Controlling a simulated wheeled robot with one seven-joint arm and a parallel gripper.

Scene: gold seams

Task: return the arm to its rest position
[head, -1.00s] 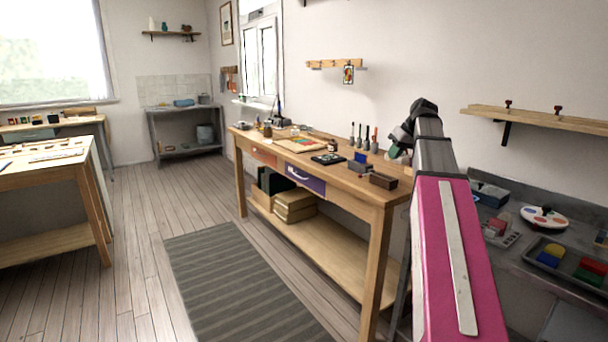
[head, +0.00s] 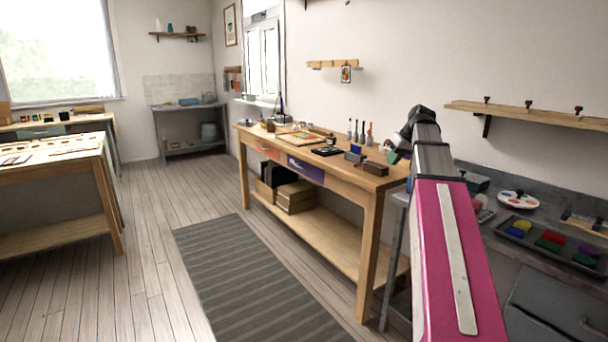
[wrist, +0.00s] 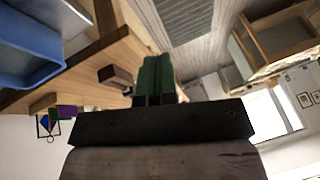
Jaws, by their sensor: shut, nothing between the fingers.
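My arm rises in the head view with a pink-and-white link (head: 452,255), a grey link above it and a dark bent wrist at the top. My gripper (wrist: 157,72) shows in the wrist view as two green fingers pressed together, shut with nothing between them. In the head view, a small green part of it (head: 393,156) shows beside the wrist, near the right end of the wooden workbench (head: 345,178). I cannot tell the exact gap between them.
A grey counter at right holds a paint tray (head: 550,243) and a white palette (head: 517,200). A wall shelf (head: 540,115) hangs above. A striped rug (head: 250,285) and bare floor lie left of the workbench. Another table (head: 60,170) stands at far left.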

